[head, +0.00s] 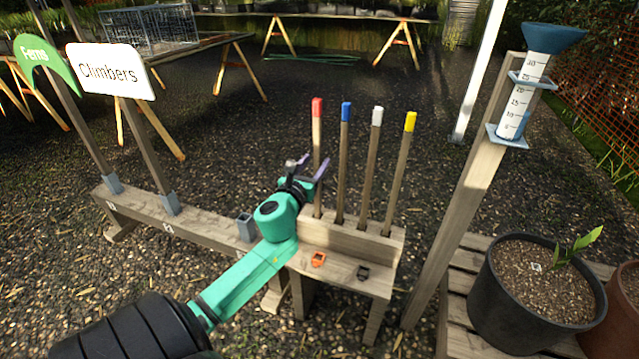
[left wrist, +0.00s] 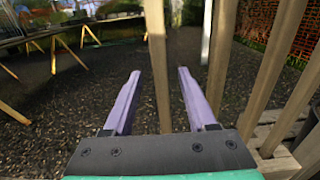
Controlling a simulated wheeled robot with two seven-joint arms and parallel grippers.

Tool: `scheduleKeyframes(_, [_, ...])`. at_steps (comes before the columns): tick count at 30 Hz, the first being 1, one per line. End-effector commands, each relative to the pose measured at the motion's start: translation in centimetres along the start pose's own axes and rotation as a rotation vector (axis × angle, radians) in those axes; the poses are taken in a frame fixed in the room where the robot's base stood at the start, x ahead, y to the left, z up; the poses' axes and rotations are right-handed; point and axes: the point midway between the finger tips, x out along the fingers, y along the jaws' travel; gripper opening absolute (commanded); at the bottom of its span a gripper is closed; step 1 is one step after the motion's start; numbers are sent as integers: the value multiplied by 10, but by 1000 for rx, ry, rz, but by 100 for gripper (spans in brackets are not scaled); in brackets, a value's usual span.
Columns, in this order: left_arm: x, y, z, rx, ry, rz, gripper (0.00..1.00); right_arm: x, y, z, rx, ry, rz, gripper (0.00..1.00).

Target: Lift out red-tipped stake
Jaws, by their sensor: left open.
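The red-tipped stake (head: 317,108) stands upright at the left end of a row in a wooden stand (head: 345,238). Its shaft (left wrist: 157,50) also shows in the left wrist view, between the two purple fingers. My left gripper (head: 313,165) is open at the upper-middle part of this stake, with a finger to either side and visible gaps. In the left wrist view, the open gripper (left wrist: 159,75) hides the shaft's lower part behind its palm. Stakes with blue (head: 346,111), white (head: 377,116) and yellow (head: 410,121) tips stand to its right. My right gripper is not in view.
An orange clip (head: 318,259) and a black clip (head: 362,272) lie on the stand's front ledge. A rain gauge (head: 535,80) on a post and a potted plant (head: 535,290) stand right. "Climbers" (head: 108,72) and "Ferns" (head: 45,60) signs stand left in a beam.

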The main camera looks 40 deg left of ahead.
Motion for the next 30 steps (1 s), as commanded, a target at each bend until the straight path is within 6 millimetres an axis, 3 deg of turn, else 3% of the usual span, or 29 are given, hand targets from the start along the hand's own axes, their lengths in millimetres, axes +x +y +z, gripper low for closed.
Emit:
scheduleKeyframes(9, [49, -1, -1, -5, 0, 1, 57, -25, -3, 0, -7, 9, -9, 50])
scheduleKeyframes(16, [52, -2, 0, -3, 2, 0, 57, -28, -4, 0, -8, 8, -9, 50])
scheduleKeyframes(17, [52, -2, 0, -3, 2, 0, 50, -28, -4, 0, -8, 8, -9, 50])
scheduleKeyframes(21, [52, -2, 0, -4, 2, 0, 0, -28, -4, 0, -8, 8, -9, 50])
scheduleKeyframes(30, [52, -2, 0, -4, 2, 0, 0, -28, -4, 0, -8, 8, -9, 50])
